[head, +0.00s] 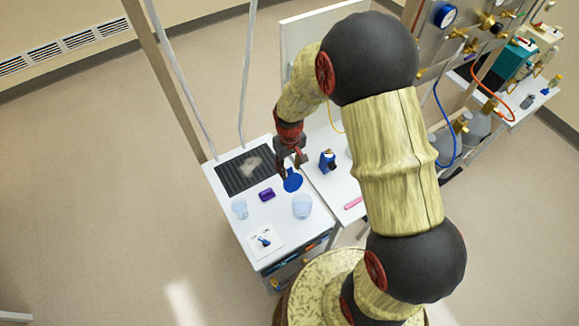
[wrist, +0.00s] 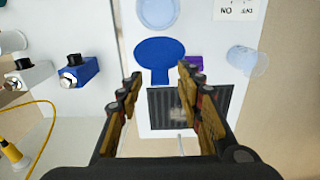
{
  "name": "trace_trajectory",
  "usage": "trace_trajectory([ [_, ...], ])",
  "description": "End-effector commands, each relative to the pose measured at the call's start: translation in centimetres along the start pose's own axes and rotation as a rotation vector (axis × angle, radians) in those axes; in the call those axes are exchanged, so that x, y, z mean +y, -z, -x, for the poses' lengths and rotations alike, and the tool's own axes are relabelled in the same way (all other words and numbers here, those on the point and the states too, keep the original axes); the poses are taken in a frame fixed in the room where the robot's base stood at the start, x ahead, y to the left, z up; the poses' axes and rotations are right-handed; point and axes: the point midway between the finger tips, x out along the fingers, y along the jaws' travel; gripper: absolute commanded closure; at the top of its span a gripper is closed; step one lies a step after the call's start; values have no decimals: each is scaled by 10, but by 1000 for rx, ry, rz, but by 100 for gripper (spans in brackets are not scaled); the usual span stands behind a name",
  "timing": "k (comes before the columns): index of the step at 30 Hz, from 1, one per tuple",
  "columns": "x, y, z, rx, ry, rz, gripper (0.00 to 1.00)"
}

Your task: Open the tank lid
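No part is clearly recognisable as a tank lid. A flat blue round piece with a short straight tab (wrist: 158,48) lies on the white worktop (head: 219,190); it also shows in the head view (head: 292,182). I cannot tell whether it is the lid. My gripper (wrist: 160,78) is open and empty, its fingers spread on either side of the tab in the wrist view. Its height above the tab is unclear. In the head view my gripper (head: 291,164) hangs just above the blue piece. A dark ribbed panel (wrist: 160,118) lies beyond the tab, partly behind the fingers.
A purple block (wrist: 194,63) sits close beside the right finger. Two clear vessels (wrist: 158,12) (wrist: 247,60) and a printed card (head: 265,240) share the worktop. A blue block with a black knob (wrist: 80,72) stands on the neighbouring white surface, near a yellow cable (wrist: 40,140).

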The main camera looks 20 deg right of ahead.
Motion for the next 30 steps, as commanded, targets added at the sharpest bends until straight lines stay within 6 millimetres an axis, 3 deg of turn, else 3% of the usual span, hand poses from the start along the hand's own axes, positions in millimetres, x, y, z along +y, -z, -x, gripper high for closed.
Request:
trace_trajectory([
  [4, 0, 0, 0, 0, 0, 0, 65],
  [22, 0, 0, 0, 0, 0, 0, 99],
  [30, 0, 0, 0, 0, 0, 0, 100],
])
